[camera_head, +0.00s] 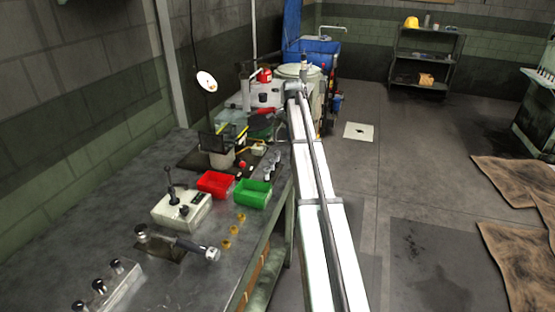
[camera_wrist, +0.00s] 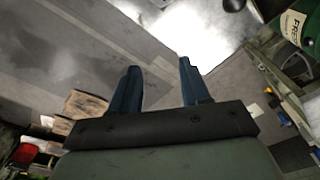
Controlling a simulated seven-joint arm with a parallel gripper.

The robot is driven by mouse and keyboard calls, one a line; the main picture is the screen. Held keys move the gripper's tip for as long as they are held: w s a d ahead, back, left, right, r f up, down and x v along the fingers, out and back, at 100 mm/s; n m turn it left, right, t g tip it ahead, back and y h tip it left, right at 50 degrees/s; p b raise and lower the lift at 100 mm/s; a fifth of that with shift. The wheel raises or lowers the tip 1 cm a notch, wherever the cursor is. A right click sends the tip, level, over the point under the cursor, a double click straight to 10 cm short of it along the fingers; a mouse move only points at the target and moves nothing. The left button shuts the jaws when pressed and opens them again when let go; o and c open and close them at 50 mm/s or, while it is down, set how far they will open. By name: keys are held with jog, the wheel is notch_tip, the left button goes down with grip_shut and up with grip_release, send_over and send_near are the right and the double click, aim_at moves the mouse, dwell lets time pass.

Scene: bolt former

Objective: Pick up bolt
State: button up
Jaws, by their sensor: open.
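My gripper (camera_wrist: 158,68) shows in the wrist view with two blue fingers spread apart and nothing between them. In the head view my white arm reaches away along the right side of the workbench, and I cannot make out the fingers there. Several small brass-coloured pieces (camera_head: 227,244) lie on the bench in front of the green bin. Several small silver pieces (camera_head: 271,166) stand behind that bin. I cannot tell which of these, if any, is the bolt. No bolt is clear in the wrist view.
The workbench (camera_head: 60,225) holds a red bin (camera_head: 215,192), a green bin (camera_head: 262,202), a grey control box with a lever (camera_head: 181,211) and a dark tool (camera_head: 177,241). A shelf (camera_head: 428,60) stands at the back.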

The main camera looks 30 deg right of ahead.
aim_at(277, 152)
jog(key=a+r+m+y, duration=0.1)
jog(key=a+r+m, duration=0.2)
jog(key=a+r, duration=0.5)
jog(key=f, duration=0.2)
jog(key=d+f, duration=0.1)
jog(key=f, duration=0.5)
jog(key=shift+w+d, duration=0.2)
jog(key=shift+w, duration=0.15)
jog(key=shift+w+a+f, duration=0.1)
jog(key=shift+f, duration=1.25)
jog(key=shift+a+f, duration=0.1)
jog(key=shift+f, duration=1.2)
grip_shut()
